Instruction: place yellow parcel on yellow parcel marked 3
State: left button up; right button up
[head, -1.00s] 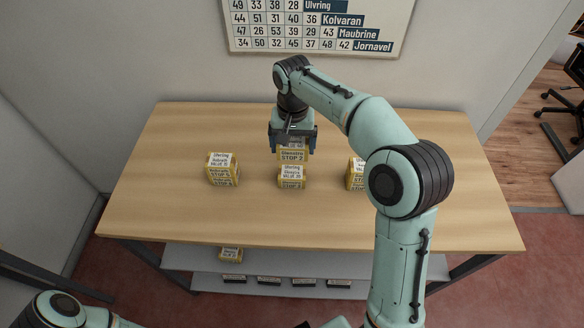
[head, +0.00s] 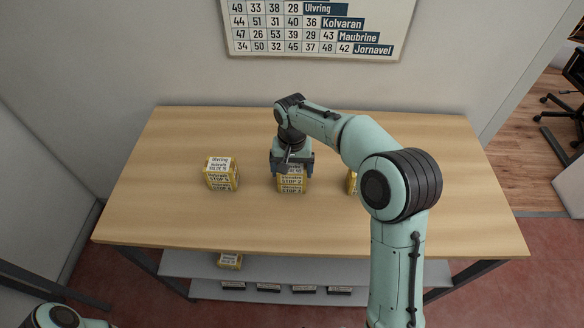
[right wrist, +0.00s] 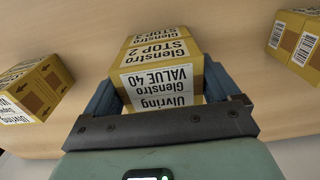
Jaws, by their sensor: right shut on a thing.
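My right gripper (head: 291,164) is shut on a yellow parcel (head: 291,181) whose front label reads STOP 2. In the right wrist view this parcel (right wrist: 163,78) sits between the fingers, its top label reading Ulvring, Glenstro, VALUE 40. Directly below it is the yellow parcel marked STOP 3 (head: 291,190), on the table. Its label (right wrist: 149,38) also shows past the held parcel in the right wrist view. The two line up closely. I cannot tell whether they touch. The top of the lower parcel is hidden. My left gripper is out of view.
A stack of yellow parcels (head: 219,171) stands to the left on the wooden table (head: 160,215). Another yellow parcel (head: 352,182) at the right is partly hidden by my right arm. One parcel (head: 229,261) lies on the lower shelf. The table's front is clear.

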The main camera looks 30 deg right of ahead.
aim_at(292, 166)
jog(key=o, duration=0.9)
jog(key=shift+f, duration=0.1)
jog(key=shift+c, duration=0.2)
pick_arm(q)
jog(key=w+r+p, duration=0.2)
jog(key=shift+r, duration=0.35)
pick_arm(e)
notch_tip(292, 166, up, 12)
jog(key=shift+r, duration=0.2)
